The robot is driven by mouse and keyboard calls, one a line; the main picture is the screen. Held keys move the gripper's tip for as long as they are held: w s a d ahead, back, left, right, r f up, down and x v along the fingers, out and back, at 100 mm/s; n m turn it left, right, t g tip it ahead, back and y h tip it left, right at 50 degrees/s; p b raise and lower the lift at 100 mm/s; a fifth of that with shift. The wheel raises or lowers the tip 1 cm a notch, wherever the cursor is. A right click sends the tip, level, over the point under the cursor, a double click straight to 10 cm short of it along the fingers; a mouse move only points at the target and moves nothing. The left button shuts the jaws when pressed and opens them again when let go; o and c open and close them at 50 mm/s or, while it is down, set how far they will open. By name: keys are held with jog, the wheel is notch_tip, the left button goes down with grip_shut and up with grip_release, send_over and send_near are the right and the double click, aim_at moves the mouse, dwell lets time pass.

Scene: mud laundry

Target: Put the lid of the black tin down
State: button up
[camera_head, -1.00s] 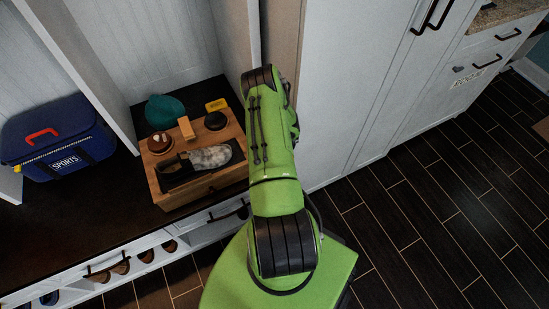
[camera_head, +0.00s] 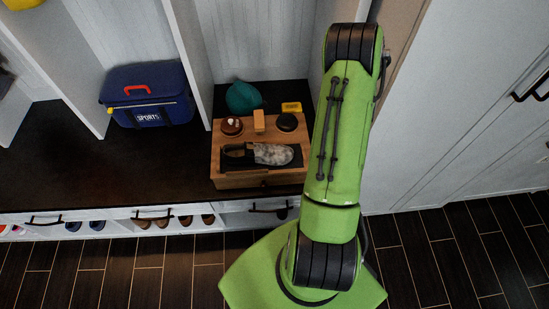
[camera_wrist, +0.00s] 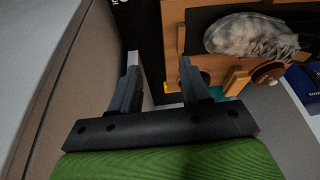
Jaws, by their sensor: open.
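The black tin (camera_head: 287,122) is a small dark round thing at the back right of the wooden shoe-care box (camera_head: 225,180). I cannot make out its lid as a separate piece in either view. In the wrist view, a dark round shape that looks like the tin (camera_wrist: 204,77) is partly hidden by the right finger. My gripper (camera_wrist: 160,63) is open, with nothing visible between its fingers. It is beside the edge of the box (camera_wrist: 173,20) in the wrist view. In the head view my arm hides the gripper.
A brown round tin (camera_head: 231,126), a wooden block (camera_head: 259,121) and a grey shoe (camera_head: 272,154) are on the box. A teal item (camera_head: 243,97) and yellow item (camera_head: 291,107) lie behind. A blue sports bag (camera_head: 150,95) stands left on the dark bench (camera_head: 95,170). A pale panel (camera_wrist: 60,60) is close by my gripper.

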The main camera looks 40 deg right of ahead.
jog(key=w+a+r+n+t+y, duration=0.1)
jog(key=w+a+r+n, duration=0.1)
jog(key=a+r, duration=0.8)
jog(key=w+a+r+n, duration=0.1)
jog(key=w+a+r, duration=0.2)
jog(key=a+r, duration=0.75)
jog(key=s+a+r+n, duration=0.1)
jog(key=s+a+r, duration=0.3)
jog(key=s, duration=0.3)
jog(key=s+a+r+n+t, duration=0.1)
jog(key=s+a+r, duration=0.3)
jog(key=s+r, duration=0.3)
jog(key=shift+s+a, duration=0.35)
jog(key=shift+s, duration=0.25)
notch_tip(320, 180, up, 6)
jog(key=p, duration=0.5)
jog(key=shift+f, duration=0.2)
